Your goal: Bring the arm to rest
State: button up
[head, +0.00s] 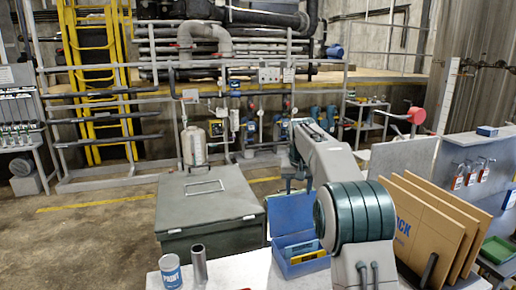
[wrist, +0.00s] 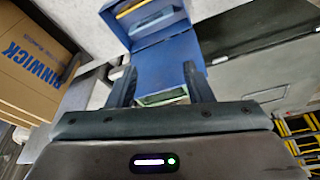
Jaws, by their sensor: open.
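My gripper (head: 294,184) hangs from the raised arm in the head view, above the blue toolbox (head: 292,212) with its lid up. In the wrist view my gripper (wrist: 160,75) has its two dark fingers spread apart. The blue toolbox (wrist: 165,48) shows between and beyond the fingers. I cannot tell whether the fingers touch the lid. Nothing is clearly held. My arm's large green-grey joint hides part of the bench and the toolbox's right side in the head view.
A dark green chest (head: 208,208) stands left of the toolbox. A paint can (head: 171,271) and a metal tube (head: 199,264) stand on the bench. Upright cardboard sheets (head: 425,225) stand right of my arm. A railing and yellow ladder are behind, with open floor before them.

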jog(key=s+d+r, duration=0.1)
jog(key=s+r, duration=0.3)
jog(key=s, duration=0.8)
jog(key=s+f, duration=0.3)
jog(key=s, duration=0.7)
jog(key=s+f+b, duration=0.1)
jog(key=s+f, duration=0.2)
jog(key=s, duration=0.7)
jog(key=s+d+f, duration=0.1)
jog(key=s+f, duration=0.3)
jog(key=s, duration=0.6)
jog(key=shift+s+n+t+y, duration=0.25)
jog(key=shift+n+t+y, duration=0.05)
jog(key=shift+n, duration=0.1)
jog(key=shift+d+f, duration=0.1)
jog(key=shift+c, duration=1.2)
jog(key=shift+d, duration=0.1)
